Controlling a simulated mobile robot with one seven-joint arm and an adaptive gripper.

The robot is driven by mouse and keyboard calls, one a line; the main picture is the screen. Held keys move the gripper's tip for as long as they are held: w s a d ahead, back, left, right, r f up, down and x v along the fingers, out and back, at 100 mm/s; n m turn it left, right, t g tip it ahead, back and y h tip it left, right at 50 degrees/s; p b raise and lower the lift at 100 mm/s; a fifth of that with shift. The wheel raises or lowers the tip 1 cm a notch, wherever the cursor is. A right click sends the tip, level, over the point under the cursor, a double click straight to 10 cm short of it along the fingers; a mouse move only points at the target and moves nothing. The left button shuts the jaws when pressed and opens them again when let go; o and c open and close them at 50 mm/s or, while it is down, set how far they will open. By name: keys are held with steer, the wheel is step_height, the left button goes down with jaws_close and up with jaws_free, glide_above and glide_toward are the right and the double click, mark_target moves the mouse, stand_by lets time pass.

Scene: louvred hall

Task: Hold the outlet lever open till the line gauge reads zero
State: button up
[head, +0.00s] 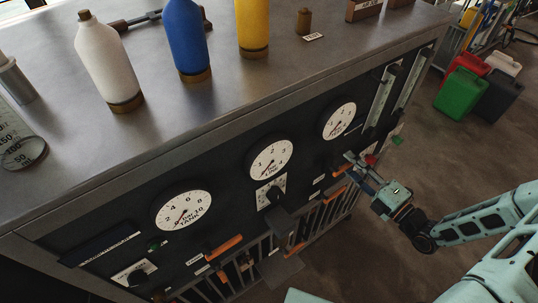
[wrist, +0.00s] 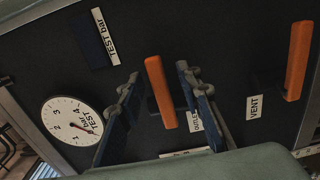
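The line gauge (head: 270,160) is the middle dial on the dark panel in the head view. Its needle points to the lower left, near the low end, but the exact reading is too small to tell. The outlet lever (wrist: 160,93) is an orange bar beside the OUTLET label in the wrist view. My gripper (wrist: 158,76) has one finger on each side of it, with gaps showing. It is open, and no clear contact shows. In the head view my gripper (head: 366,172) is at the panel's right part and hides most of that lever.
An orange vent lever (wrist: 298,62) is to the right in the wrist view. The test gauge (head: 339,121) and tank gauge (head: 183,210) flank the line gauge. Bottles, one blue (head: 188,40), stand on the metal top. A green canister (head: 460,94) stands on the floor.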

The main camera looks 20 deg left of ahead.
steer(key=v, duration=0.6)
steer(key=shift+s+d, duration=0.2)
steer(key=shift+d, duration=0.15)
steer(key=shift+d, duration=0.1)
steer(key=v, duration=1.2)
